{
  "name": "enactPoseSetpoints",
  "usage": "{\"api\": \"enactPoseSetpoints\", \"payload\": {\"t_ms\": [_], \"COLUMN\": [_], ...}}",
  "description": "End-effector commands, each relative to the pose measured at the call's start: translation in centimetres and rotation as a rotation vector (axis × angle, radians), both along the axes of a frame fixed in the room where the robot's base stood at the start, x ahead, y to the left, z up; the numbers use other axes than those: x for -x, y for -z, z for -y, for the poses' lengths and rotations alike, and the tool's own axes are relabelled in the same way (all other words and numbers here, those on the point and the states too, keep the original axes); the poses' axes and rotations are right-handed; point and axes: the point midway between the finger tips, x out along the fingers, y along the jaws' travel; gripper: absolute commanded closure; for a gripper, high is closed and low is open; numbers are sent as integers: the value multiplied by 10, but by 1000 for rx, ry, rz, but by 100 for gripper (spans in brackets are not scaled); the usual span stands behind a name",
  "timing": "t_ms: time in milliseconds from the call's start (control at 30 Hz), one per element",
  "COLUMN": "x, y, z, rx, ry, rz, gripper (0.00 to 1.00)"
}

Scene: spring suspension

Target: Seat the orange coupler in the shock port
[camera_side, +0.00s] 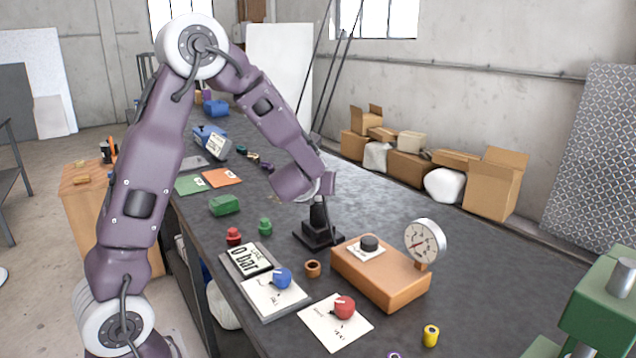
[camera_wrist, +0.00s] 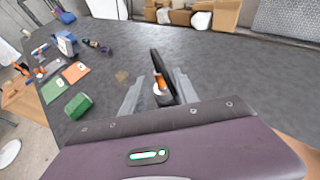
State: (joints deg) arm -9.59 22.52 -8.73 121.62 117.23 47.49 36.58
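A small orange-brown ring-shaped piece (camera_side: 313,268), which looks like the orange coupler, stands on the bench left of the orange gauge box. A black stand (camera_side: 318,238) with a square base is directly below my gripper (camera_side: 319,198); I cannot make out the shock port on it. In the wrist view, my gripper (camera_wrist: 160,88) has its two grey fingers apart. Between them show an upright black part (camera_wrist: 156,62) and a small orange part (camera_wrist: 161,80) with white below it. The fingers look clear of these parts; any contact lower down is hidden by the hand.
The orange box (camera_side: 380,275) with a round gauge (camera_side: 425,241) is right of the stand. Red (camera_side: 233,237), green (camera_side: 265,227) and yellow (camera_side: 431,335) small pieces stand around. Blue-knob (camera_side: 275,292) and red-knob (camera_side: 337,321) panels lie in front.

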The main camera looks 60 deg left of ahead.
Motion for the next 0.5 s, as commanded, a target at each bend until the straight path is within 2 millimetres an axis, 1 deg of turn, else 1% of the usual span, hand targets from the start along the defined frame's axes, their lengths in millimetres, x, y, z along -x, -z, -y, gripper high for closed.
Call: {"api": "enactPoseSetpoints", "payload": {"t_ms": [33,100,200,300,433,467,500], "x": [8,21,37,49,61,69,87], "y": [-6,-14,-23,-30,-35,-37,-41], "z": [10,22,38,50,56,55,52], "rx": [0,0,0,1,17,44,113], "ry": [5,5,3,2,-18,-51,-129], "rz": [3,3,3,2,12,31,76], "gripper": [64,64,64,64,64,64,64]}}
